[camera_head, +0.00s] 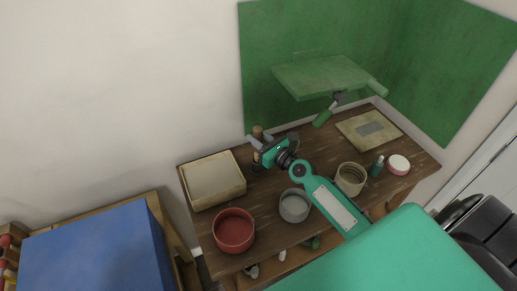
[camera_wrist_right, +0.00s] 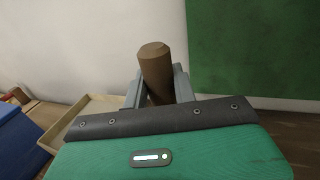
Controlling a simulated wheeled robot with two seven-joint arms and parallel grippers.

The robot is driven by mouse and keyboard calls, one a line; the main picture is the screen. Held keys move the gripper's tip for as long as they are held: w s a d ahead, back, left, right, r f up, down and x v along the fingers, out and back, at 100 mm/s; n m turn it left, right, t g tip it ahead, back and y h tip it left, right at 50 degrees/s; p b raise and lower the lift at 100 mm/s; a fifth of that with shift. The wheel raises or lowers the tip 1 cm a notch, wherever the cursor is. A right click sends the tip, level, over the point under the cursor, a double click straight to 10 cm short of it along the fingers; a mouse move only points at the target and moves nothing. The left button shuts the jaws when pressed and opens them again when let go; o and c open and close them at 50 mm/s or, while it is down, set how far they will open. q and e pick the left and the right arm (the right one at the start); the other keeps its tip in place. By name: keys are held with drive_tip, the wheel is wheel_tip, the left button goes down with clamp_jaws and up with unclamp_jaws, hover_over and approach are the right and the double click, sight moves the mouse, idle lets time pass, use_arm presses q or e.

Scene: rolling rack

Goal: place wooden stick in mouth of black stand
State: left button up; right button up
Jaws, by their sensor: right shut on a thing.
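My right gripper (camera_head: 258,142) is over the back left part of the table. It is shut on the brown wooden stick (camera_wrist_right: 156,72), which stands up between the two grey fingers in the right wrist view. Only the stick's top end (camera_head: 257,131) shows clearly in the head view. A small dark upright thing (camera_head: 256,166), perhaps the black stand, is just below the gripper in the head view. Its mouth is hidden, and I cannot tell whether the stick touches it. My left gripper is not in view.
The dark wooden table (camera_head: 225,265) holds a shallow tray (camera_head: 241,191), red bowl (camera_head: 233,231), grey bowl (camera_head: 294,206), beige pot (camera_head: 351,179), green bottle (camera_head: 376,167) and red-and-white round container (camera_head: 399,165). A green panel (camera_head: 262,60) stands behind. A blue box (camera_head: 95,250) is at left.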

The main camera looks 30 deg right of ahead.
wheel_tip(320, 180, down, 3)
drive_tip(key=shift+b, duration=1.1)
drive_tip(key=shift+f, duration=0.35)
drive_tip(key=shift+f+b, duration=0.2)
drive_tip(key=shift+b, duration=0.25)
drive_tip(key=o, duration=1)
